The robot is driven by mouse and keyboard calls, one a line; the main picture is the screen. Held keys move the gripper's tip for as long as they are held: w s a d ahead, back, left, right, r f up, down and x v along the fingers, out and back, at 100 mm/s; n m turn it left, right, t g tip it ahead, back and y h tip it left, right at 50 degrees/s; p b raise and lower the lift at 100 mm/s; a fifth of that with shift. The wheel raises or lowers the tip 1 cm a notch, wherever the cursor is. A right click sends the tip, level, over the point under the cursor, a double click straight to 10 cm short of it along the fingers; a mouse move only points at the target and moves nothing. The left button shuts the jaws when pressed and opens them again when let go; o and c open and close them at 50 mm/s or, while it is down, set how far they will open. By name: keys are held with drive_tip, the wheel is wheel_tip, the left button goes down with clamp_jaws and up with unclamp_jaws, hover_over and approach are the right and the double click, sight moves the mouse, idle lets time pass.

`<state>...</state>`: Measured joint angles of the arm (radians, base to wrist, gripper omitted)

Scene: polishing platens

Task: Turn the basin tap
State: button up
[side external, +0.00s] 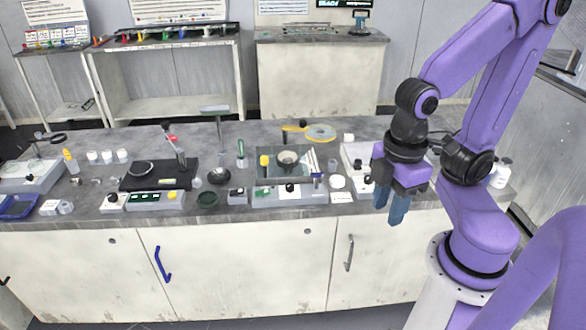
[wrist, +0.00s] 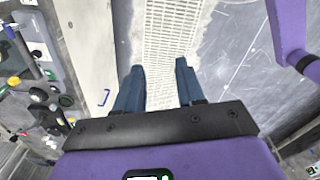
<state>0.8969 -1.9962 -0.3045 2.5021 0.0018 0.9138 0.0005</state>
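My gripper (side external: 388,208) hangs in front of the bench's front edge, at the right, with its blue fingers pointing down. In the wrist view my gripper (wrist: 159,72) is open, with nothing between the fingers. A square basin-like unit (side external: 262,172) with a bowl inside stands mid-bench, left of my gripper and apart from it. A yellow-topped upright part (side external: 264,160) is at its left side. I cannot tell for sure which part is the basin tap. My gripper touches nothing on the bench.
The grey bench top (side external: 230,136) carries several polishing units, bowls and bottles. A black platen unit (side external: 150,174) is at the left. A white box unit (side external: 356,160) stands close behind my gripper. Cabinet doors with a blue handle (side external: 161,264) face the open floor.

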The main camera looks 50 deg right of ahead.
idle(0.5)
drive_tip(key=w+m, duration=0.1)
drive_tip(key=w, duration=0.9)
drive_tip(key=m, duration=0.3)
hover_over(317, 173)
wheel_tip(317, 173, down, 5)
wheel_tip(317, 173, down, 16)
drive_tip(key=shift+d+f, duration=0.1)
drive_tip(key=shift+f, duration=0.1)
clamp_jaws()
